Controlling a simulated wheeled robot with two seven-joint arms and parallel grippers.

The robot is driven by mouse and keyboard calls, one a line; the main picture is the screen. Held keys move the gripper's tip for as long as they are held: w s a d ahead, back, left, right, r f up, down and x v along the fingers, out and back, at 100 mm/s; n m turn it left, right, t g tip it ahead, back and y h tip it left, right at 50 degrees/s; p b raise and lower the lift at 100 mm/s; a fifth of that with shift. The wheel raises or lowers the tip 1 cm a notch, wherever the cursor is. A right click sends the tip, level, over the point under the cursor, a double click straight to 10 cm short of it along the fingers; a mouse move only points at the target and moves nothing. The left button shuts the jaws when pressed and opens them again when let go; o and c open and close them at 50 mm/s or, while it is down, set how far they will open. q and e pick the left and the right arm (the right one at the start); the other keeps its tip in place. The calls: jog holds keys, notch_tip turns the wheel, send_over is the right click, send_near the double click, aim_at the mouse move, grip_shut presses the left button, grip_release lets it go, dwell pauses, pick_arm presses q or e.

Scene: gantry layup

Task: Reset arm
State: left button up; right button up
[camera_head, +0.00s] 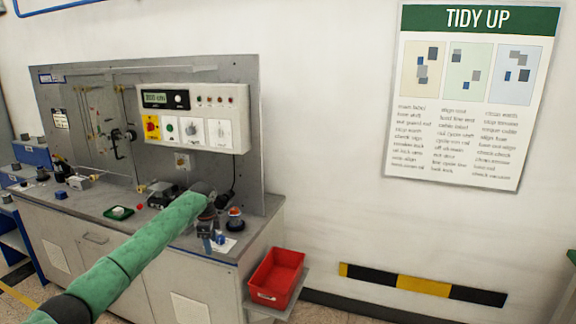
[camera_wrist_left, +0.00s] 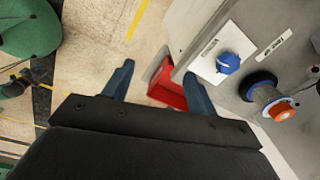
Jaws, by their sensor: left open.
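My left arm (camera_head: 130,257) in its green sleeve reaches in from the lower left of the head view. Its gripper (camera_head: 207,232) is over the right front end of the grey bench, beside a blue knob (camera_head: 221,239). In the left wrist view the two blue-grey fingers of my left gripper (camera_wrist_left: 158,84) stand apart with nothing between them. They point past the bench edge toward the floor and a red bin (camera_wrist_left: 168,88). The blue knob (camera_wrist_left: 228,63) on its white plate is right of the fingers, apart from them. My right gripper is not in view.
A red-orange knob on a dark round base (camera_head: 235,214) stands near the bench's right end. The red bin (camera_head: 276,276) sits on a low shelf beside the bench. A control panel (camera_head: 192,118) is on the upright backboard. A green tray (camera_head: 118,213) lies on the bench (camera_head: 95,210).

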pick_arm(q)
jog(key=w+d+r+n+t, duration=0.4)
jog(key=w+r+n+t, duration=0.45)
jog(key=r, duration=0.35)
jog(key=s+d+f+n, duration=0.1)
jog(key=s+f+n, duration=0.1)
jog(key=s+f, duration=1)
jog(key=s+d+f+n+g, duration=0.15)
jog(key=s+f, duration=0.55)
jog(key=f, duration=0.9)
jog(key=s+d+f+n, duration=0.1)
jog(key=s+f+n, duration=0.1)
jog(key=s+f, duration=1.05)
jog(key=s+f+g, duration=0.2)
jog(key=s+f, duration=0.7)
jog(key=s, duration=0.6)
jog(key=s+d+f+n+g, duration=0.1)
jog(key=s+f+g, duration=0.1)
jog(key=s+f, duration=0.8)
jog(key=s+f+n+g, duration=0.1)
jog(key=s+f, duration=0.9)
jog(key=s, duration=1)
jog(key=shift+s+d+f+g, duration=0.2)
jog(key=shift+s+d+g, duration=0.2)
jog(key=shift+g, duration=0.2)
jog(key=shift+w, duration=0.1)
